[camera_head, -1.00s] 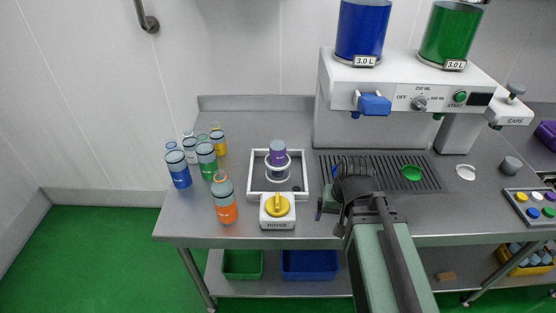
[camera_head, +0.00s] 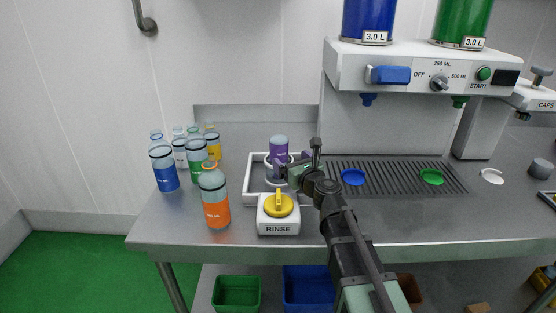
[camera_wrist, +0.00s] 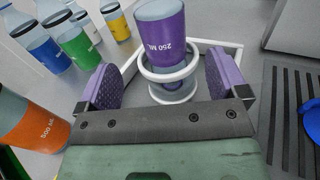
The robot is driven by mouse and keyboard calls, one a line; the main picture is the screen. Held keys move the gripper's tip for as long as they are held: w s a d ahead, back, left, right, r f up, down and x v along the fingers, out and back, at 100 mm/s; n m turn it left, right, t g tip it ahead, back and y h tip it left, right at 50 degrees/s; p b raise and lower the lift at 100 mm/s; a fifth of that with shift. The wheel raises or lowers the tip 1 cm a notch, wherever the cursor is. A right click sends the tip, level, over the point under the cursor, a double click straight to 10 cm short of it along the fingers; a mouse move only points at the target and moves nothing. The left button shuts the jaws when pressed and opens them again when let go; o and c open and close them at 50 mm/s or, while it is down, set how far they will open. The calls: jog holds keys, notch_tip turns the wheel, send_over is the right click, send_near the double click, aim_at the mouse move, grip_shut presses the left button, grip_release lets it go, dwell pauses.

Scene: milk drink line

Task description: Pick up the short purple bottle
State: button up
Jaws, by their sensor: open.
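The short purple bottle (camera_head: 279,151) stands upright in a white ring holder inside the white square tray (camera_head: 250,190) of the rinse station. In the wrist view the bottle (camera_wrist: 162,42), marked 250 ML, stands between and beyond my two purple finger pads. My gripper (camera_wrist: 167,88) is open, with a pad on each side of the ring (camera_wrist: 170,75) and nothing held. In the head view my gripper (camera_head: 292,170) reaches in from the right, close to the bottle, and partly hides the ring.
Several bottles stand left of the tray, with an orange one (camera_head: 215,205) nearest. The rinse box (camera_head: 278,222) with its yellow knob is in front. The dispenser (camera_head: 430,70) and its drip grate (camera_head: 395,180) are at the right.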

aim_at(283, 151)
jog(key=x, duration=0.8)
jog(key=shift+w+r, duration=0.1)
jog(key=shift+w, duration=0.1)
jog(key=shift+c, duration=0.4)
jog(key=c, duration=1)
jog(key=shift+s, duration=0.1)
jog(key=shift+r, duration=0.1)
notch_tip(283, 151, up, 20)
jog(key=p, duration=2)
